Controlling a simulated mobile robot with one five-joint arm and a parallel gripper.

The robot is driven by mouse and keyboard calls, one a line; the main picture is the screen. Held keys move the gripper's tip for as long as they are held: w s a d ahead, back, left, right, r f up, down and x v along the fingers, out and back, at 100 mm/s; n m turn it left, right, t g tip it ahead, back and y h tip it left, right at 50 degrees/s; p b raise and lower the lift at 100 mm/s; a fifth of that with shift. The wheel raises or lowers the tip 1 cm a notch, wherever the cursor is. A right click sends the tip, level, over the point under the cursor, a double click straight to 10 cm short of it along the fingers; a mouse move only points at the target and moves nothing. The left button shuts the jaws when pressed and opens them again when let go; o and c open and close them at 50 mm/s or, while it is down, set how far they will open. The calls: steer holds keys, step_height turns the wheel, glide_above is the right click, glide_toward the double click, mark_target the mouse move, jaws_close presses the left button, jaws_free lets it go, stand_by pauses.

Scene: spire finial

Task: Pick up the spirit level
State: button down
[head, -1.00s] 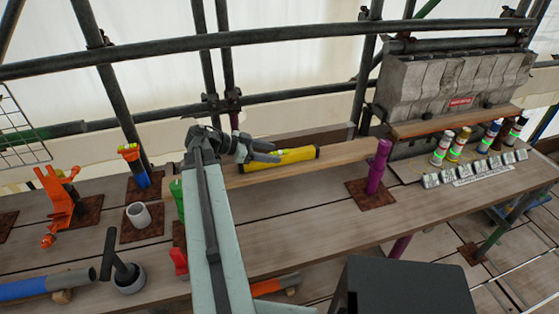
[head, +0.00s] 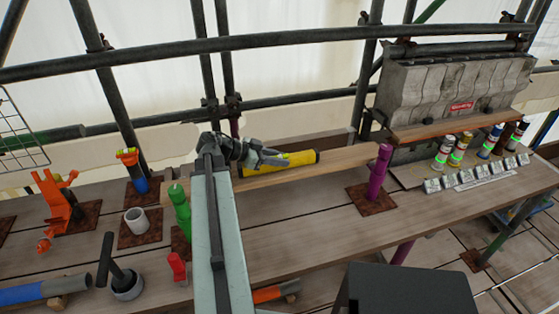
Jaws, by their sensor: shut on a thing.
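The spirit level (head: 298,158) is a yellow bar with black ends. It lies along a wooden beam at the back of the plank bench. My gripper (head: 279,160) is at the level's left part, with its grey fingers over the yellow body. It is shut on the level. I cannot tell whether the level is clear of the beam.
The wooden beam (head: 345,161) runs under the level. A purple post (head: 379,172) stands to the right, and a green post (head: 180,212) is close left of my arm. A dark scaffold rail (head: 300,35) crosses above.

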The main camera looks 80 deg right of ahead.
step_height(320, 180, up, 10)
steer(key=p, duration=0.9)
steer(key=shift+r+p, duration=0.1)
steer(key=shift+p, duration=0.25)
